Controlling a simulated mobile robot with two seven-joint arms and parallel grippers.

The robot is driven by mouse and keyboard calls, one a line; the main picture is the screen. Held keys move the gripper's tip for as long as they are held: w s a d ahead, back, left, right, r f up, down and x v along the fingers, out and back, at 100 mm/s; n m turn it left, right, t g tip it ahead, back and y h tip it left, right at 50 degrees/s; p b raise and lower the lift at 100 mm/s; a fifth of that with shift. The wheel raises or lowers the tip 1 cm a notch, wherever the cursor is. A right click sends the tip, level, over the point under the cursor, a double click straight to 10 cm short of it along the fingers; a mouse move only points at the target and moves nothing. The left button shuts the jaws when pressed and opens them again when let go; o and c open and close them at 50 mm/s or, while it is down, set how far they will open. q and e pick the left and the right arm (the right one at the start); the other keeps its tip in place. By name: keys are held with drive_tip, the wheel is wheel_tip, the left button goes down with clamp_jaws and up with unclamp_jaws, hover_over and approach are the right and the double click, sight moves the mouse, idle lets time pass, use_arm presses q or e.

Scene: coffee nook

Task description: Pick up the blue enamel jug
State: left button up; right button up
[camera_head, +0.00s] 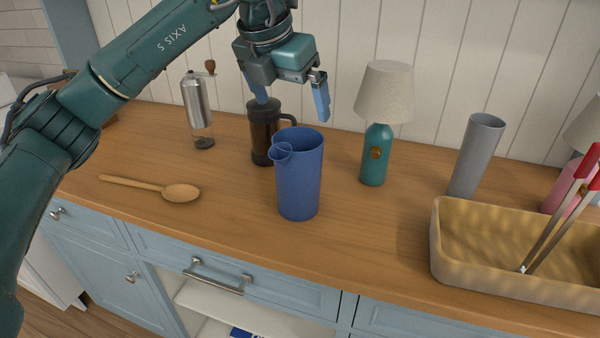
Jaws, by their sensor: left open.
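The blue enamel jug (299,184) stands upright on the wooden counter, near the middle of the head view. Its spout is at the upper left of its rim, and its top opening faces up. My left gripper (291,98) is open and empty above and behind the jug in the picture, its two blue fingers spread apart and pointing down. The fingers look apart from the jug. My left arm comes in from the left. My right gripper is not in view.
A dark French press (263,130) stands close behind the jug. A teal lamp (376,150) is to its right, a grey cylinder (474,158) further right. A tan bin (480,285) with red-handled tongs (556,225) sits at right.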

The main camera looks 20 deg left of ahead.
use_arm(q)
approach(302, 147)
wheel_tip(302, 147, down, 3)
drive_tip(key=d, duration=0.2)
drive_tip(key=shift+s+a+p+x, duration=0.1)
drive_tip(key=shift+s+p+x, duration=0.05)
drive_tip(key=shift+x, duration=0.65)
drive_tip(key=shift+s+a+p+x, duration=0.1)
drive_tip(key=shift+p+x, duration=0.1)
drive_tip(key=shift+x, duration=0.55)
drive_tip(key=shift+s+a+p+x, duration=0.1)
drive_tip(key=shift+s+p+x, duration=0.05)
drive_tip(key=shift+x, duration=0.65)
drive_tip(key=shift+f, duration=0.2)
drive_tip(key=shift+c, duration=0.2)
drive_tip(key=shift+r, duration=0.1)
drive_tip(key=c, duration=1.3)
